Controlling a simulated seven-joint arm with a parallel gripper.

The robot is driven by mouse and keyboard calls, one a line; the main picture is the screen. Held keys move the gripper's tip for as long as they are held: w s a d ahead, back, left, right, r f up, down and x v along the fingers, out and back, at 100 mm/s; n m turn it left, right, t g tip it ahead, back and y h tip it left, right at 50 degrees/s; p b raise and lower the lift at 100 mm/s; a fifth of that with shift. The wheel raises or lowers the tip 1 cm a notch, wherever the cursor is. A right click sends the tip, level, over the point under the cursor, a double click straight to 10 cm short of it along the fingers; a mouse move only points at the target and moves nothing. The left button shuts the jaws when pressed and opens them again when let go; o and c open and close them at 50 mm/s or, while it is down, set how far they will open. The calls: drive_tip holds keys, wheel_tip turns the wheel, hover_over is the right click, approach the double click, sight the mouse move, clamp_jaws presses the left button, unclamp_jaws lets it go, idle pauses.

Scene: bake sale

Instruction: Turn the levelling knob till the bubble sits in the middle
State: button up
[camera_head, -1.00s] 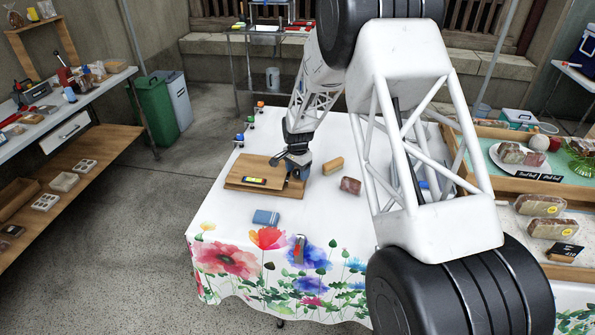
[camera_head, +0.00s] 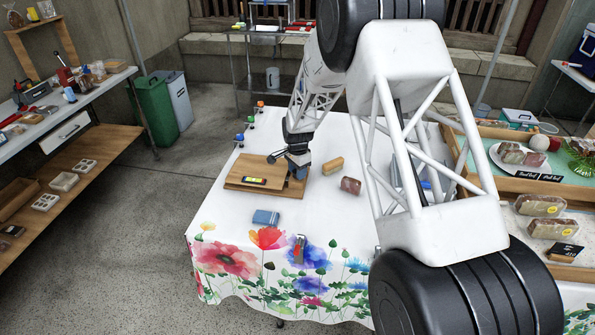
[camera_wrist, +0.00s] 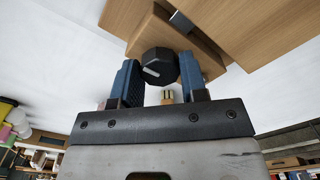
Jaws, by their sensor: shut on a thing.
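The wooden levelling board (camera_head: 240,187) lies on the white tablecloth, with a thinner, smaller-looking upper plate. A level vial (camera_head: 254,180) with a yellow-green window in a dark frame sits on top; its bubble is too small to make out. My gripper (camera_head: 297,175) is at the board's right end. In the wrist view, my gripper (camera_wrist: 158,78) has its blue fingers either side of the black faceted knob (camera_wrist: 158,66) and is shut on it. The knob has a white pointer line, slanted in this view. The gripper hides the knob in the head view.
A wooden-looking block (camera_head: 333,166) and a wrapped cake slice (camera_head: 350,185) lie right of the board. A blue box (camera_head: 265,217) and a small red-and-grey item (camera_head: 299,248) lie in front. Several coloured-topped items stand behind, left. My arm covers the table's right part.

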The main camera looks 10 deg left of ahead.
drive_tip(key=shift+m, duration=0.4)
drive_tip(key=o, duration=0.9)
drive_tip(key=shift+r, duration=0.1)
drive_tip(key=shift+r, duration=3.8)
drive_tip(key=shift+r, duration=0.1)
